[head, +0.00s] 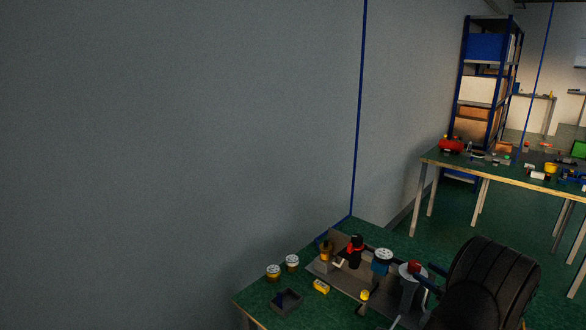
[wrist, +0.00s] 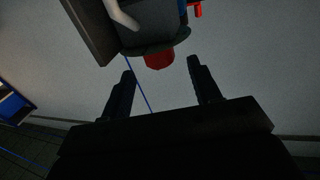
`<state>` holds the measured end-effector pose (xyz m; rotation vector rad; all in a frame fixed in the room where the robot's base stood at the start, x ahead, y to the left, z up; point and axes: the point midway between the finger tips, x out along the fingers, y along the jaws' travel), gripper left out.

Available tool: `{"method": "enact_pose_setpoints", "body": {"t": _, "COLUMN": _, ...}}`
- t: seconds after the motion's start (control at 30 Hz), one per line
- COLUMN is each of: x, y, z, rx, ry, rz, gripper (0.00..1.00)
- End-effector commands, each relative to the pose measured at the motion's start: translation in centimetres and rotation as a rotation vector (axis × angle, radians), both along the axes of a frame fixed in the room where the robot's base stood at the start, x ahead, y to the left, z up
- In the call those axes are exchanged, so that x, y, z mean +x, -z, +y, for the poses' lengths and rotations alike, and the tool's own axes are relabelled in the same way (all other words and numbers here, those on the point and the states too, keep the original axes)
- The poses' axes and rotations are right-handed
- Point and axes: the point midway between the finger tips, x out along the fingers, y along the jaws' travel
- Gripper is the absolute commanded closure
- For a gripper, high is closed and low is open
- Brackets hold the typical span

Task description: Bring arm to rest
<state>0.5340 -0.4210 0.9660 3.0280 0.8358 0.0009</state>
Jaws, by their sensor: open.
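My gripper (wrist: 161,74) shows in the wrist view, its two dark fingers apart with nothing held between them. Beyond the fingertips is a dark machine part (wrist: 150,35) with a pale curved handle (wrist: 122,14) and a rounded red piece (wrist: 159,60). I cannot tell how far this lies from the fingers. In the head view a black and red device (head: 355,250) with a pale lever stands on the green bench (head: 262,296). I cannot pick out my gripper in the head view.
A second table (head: 480,170) and a shelf rack (head: 487,85) stand behind.

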Motion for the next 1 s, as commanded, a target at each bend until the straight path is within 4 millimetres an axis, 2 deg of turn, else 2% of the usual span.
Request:
{"method": "enact_pose_setpoints", "body": {"t": 0.1, "x": 2.2, "y": 0.0, "z": 1.4, "rx": 0.0, "ry": -0.003, "rz": 0.0, "gripper": 0.43}}
{"method": "enact_pose_setpoints", "body": {"t": 0.27, "x": 4.6, "y": 0.0, "z": 2.9, "rx": 0.001, "ry": -0.003, "rz": 0.001, "gripper": 0.43}}
{"method": "enact_pose_setpoints", "body": {"t": 0.53, "x": 4.5, "y": 0.0, "z": 2.7, "rx": 0.001, "ry": 0.103, "rz": 0.0, "gripper": 0.43}}
{"method": "enact_pose_setpoints", "body": {"t": 1.0, "x": 4.5, "y": 0.0, "z": 2.7, "rx": 0.001, "ry": 0.113, "rz": -0.001, "gripper": 0.43}}
